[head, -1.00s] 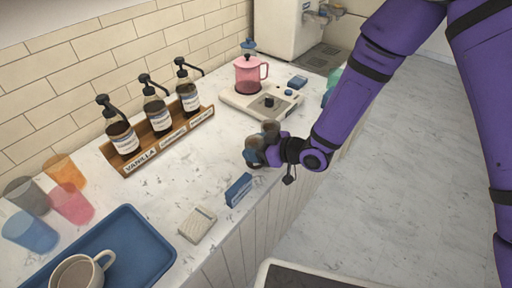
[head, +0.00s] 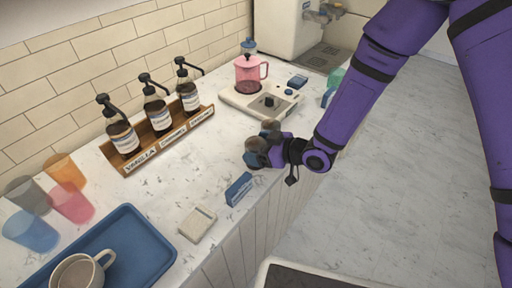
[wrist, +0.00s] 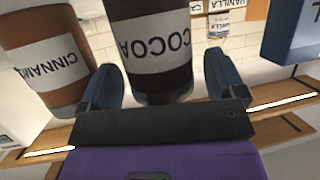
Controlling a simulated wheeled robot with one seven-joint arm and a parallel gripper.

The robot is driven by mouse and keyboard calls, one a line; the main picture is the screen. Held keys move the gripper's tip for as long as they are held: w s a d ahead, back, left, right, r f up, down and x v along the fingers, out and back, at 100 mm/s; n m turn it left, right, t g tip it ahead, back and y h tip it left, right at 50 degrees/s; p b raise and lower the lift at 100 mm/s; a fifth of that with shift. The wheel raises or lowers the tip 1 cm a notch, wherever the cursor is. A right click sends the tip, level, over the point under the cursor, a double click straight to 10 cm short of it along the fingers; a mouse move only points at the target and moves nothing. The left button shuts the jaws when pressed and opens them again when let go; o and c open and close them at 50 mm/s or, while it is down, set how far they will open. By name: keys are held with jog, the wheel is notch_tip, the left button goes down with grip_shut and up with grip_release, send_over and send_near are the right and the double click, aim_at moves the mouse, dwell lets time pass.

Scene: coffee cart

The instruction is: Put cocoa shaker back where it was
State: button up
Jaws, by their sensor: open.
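The cocoa shaker (wrist: 160,62), dark with a white COCOA label, stands between the two fingers of my gripper (wrist: 163,88) in the wrist view, which looks upside down. The fingers are open, one on each side of it; I cannot tell whether either touches it. In the head view my gripper (head: 272,153) is low over the counter's front edge, with the cocoa shaker (head: 256,147) at its fingers, partly hidden. The brown cinnamon shaker (wrist: 50,60) is close beside the cocoa shaker, at left in the wrist view and just behind it in the head view (head: 270,128).
A blue box (head: 239,188) stands nearer along the front edge. A small pale square item (head: 198,223) lies before it. A scale with a pink pitcher (head: 249,75) is behind. The syrup rack (head: 170,147) lines the wall. Counter between rack and shakers is clear.

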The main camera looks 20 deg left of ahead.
jog(key=v, duration=1.1)
jog(key=shift+d, duration=0.1)
jog(key=w+d+r+m+t+h, duration=0.2)
jog(key=w+d+r+t+h, duration=0.25)
jog(key=w+d+r, duration=0.45)
jog(key=s+d+r+m+h, duration=0.3)
jog(key=d+r+m+h, duration=0.3)
jog(key=d+r, duration=0.55)
jog(key=s+d+r+m+h, duration=0.1)
jog(key=s+d+r+m, duration=0.1)
jog(key=s, duration=0.5)
jog(key=s+d+r+m+g+h, duration=0.1)
jog(key=s+d+r+m, duration=0.2)
jog(key=s+d, duration=0.3)
jog(key=s+d+r+m+g+h, duration=0.1)
jog(key=s+d+r+m, duration=0.1)
jog(key=s+d+r, duration=0.3)
jog(key=shift+s+m, duration=0.3)
jog(key=shift+s, duration=1.85)
